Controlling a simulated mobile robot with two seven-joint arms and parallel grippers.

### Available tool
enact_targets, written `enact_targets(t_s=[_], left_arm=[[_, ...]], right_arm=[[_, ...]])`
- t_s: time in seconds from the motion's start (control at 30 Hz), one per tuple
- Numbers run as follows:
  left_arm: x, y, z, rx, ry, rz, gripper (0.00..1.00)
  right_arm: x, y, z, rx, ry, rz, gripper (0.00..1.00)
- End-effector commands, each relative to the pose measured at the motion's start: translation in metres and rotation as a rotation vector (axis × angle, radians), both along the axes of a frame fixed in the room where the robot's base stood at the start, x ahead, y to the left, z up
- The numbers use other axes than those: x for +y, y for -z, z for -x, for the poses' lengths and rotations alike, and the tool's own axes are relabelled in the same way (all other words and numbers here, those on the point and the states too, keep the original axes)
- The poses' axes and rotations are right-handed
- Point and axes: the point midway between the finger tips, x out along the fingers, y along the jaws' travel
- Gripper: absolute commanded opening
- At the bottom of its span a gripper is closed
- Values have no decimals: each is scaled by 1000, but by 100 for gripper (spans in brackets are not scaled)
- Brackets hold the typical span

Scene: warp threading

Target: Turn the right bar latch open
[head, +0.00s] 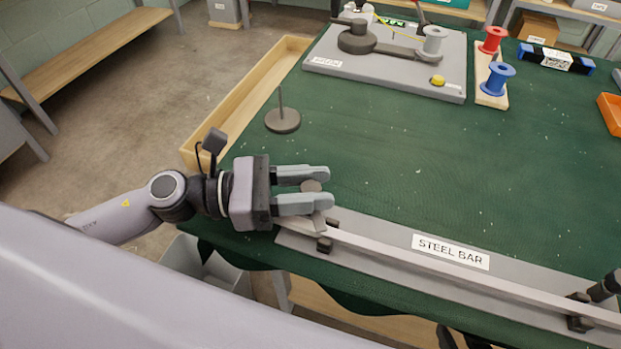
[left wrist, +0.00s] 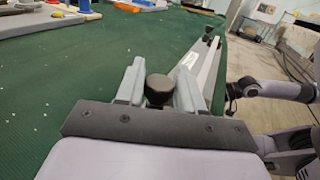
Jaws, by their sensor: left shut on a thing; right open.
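The steel bar (head: 400,262) is a long grey bar lying along the table's near edge on a grey base plate (head: 350,222), with a "STEEL BAR" label (head: 450,252). My left gripper (head: 318,188) is at the bar's left end, its fingers shut on a dark round knob (left wrist: 158,90) there. The right bar latch (head: 603,288) shows as a dark knob at the bar's right end, partly cut by the picture edge. It also shows as a small dark knob at the bar's far end in the left wrist view (left wrist: 208,32). My right gripper cannot be made out.
A grey board with a winding device (head: 385,60) stands at the back. Red (head: 493,40) and blue (head: 497,78) spools stand on a wooden strip beside it. A dark peg on a round base (head: 282,118) stands left. The green table middle is clear.

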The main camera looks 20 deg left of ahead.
Motion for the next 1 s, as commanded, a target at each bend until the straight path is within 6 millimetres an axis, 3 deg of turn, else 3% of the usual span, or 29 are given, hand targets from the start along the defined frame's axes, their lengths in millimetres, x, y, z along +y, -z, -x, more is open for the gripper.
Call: enact_targets(t_s=[0.23, 0.83, 0.87, 0.9, 1.0], left_arm=[[0, -2, 1, 1, -111, 0, 7], [0, 0, 0, -2, -156, -1, 7], [0, 0, 0, -2, -156, -1, 40], [0, 0, 0, -2, -156, -1, 53], [0, 0, 0, -2, -155, -1, 56]], right_arm=[[0, -14, 0, -6, -1, 3, 43], [-1, -9, 4, 7, 7, 4, 43], [-1, -9, 4, 7, 7, 4, 43], [-1, -9, 4, 7, 7, 3, 43], [-1, -9, 4, 6, 7, 3, 43]])
